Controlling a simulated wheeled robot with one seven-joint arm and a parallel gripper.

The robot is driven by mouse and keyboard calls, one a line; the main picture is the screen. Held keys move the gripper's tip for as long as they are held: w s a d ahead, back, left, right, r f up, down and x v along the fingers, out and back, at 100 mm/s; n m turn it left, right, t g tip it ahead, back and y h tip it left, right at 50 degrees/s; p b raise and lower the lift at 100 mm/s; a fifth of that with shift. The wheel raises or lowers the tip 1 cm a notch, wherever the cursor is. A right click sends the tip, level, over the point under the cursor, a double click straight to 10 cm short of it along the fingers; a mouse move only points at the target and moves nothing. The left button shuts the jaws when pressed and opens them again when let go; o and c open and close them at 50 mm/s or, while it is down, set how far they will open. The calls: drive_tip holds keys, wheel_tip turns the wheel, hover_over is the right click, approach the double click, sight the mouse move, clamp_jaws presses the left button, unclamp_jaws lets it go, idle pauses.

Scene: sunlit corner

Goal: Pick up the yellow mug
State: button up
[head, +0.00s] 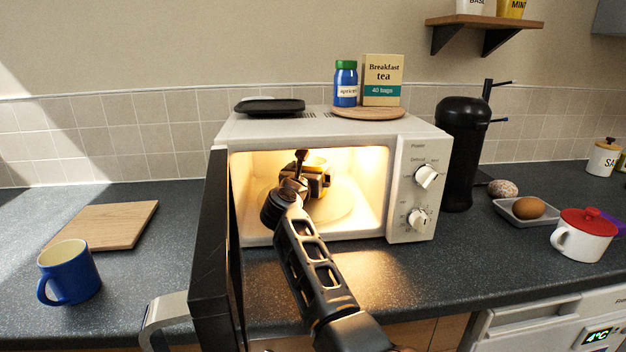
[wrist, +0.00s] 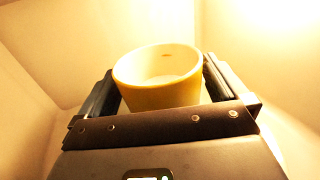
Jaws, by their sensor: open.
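The yellow mug (wrist: 158,97) is inside the lit microwave and stands upright in the wrist view. In the head view the yellow mug (head: 318,164) shows only in part behind my gripper. My gripper (head: 312,178) reaches through the open microwave door into the cavity. In the wrist view the open fingers of my gripper (wrist: 158,88) stand on both sides of the mug. I cannot tell whether either finger touches it. The mug's lower part is hidden by the gripper body, and its handle is not clear.
The microwave (head: 412,154) has its dark door (head: 215,260) swung open at the left. A turntable (head: 335,208) lies inside. The cavity walls are close around my gripper. A blue mug (head: 72,272) and a wooden board (head: 105,225) are at left. A red-lidded white pot (head: 583,238) is at right.

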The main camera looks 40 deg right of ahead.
drive_tip(key=shift+d, duration=0.15)
drive_tip(key=c, duration=1.1)
drive_tip(key=shift+r, duration=0.1)
drive_tip(key=shift+c, duration=1)
drive_tip(key=shift+r, duration=0.15)
